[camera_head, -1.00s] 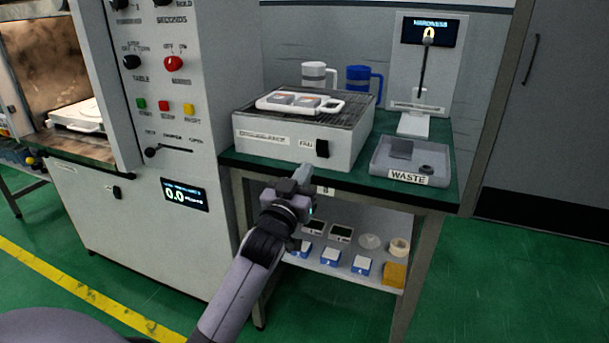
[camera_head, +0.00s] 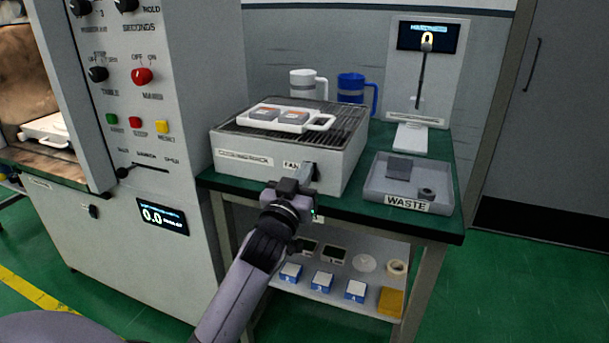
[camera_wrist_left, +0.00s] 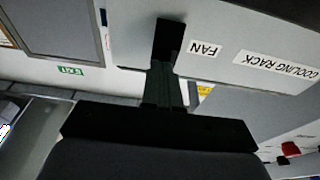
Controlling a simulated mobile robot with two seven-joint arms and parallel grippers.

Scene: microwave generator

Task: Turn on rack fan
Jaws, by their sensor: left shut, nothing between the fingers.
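The cooling rack (camera_head: 240,146) is a grey box with a wire grid top, standing on the green bench. Its front carries a FAN label (camera_head: 291,164) and a black fan switch just right of it. In the head view my left gripper (camera_head: 312,172) is in front of the switch and mostly hides it. In the left wrist view, which is upside down, the black fan switch (camera_wrist_left: 169,38) shows beside the FAN label (camera_wrist_left: 205,48). My left gripper's closed fingers (camera_wrist_left: 163,80) point at the switch, at or very near its edge; contact is unclear. My right gripper is not in view.
A white tray with two grey pieces (camera_head: 285,118) lies on the rack. A waste tray (camera_head: 408,205) stands right of it, with a hardness tester (camera_head: 411,135) behind. White and blue mugs (camera_head: 350,88) stand behind the rack. The microwave cabinet (camera_head: 130,230) is at left.

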